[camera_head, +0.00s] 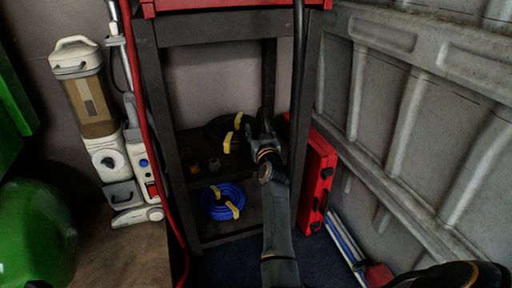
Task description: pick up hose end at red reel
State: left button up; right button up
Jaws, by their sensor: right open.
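A red hose (141,110) hangs down the left side of a black stand, its lower part (178,235) running toward the floor. A black hose or cable (298,62) hangs on the stand's right side. I cannot make out a free hose end on either one. A red reel is not clearly seen; only the lower edge of a red body (235,4) shows at the top of the stand. My left gripper is not in view.
The stand's shelves (245,204) hold a blue coil (222,201) and a black coil (222,128) with yellow bands. A red case (316,180) stands at the right, near a grey ribbed wall (420,120). A vacuum cleaner (100,120) and green tank (35,235) are left.

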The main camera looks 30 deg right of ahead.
jog(key=shift+s+r, duration=0.1)
jog(key=shift+s, duration=0.05)
jog(key=shift+c, duration=0.4)
grip_shut()
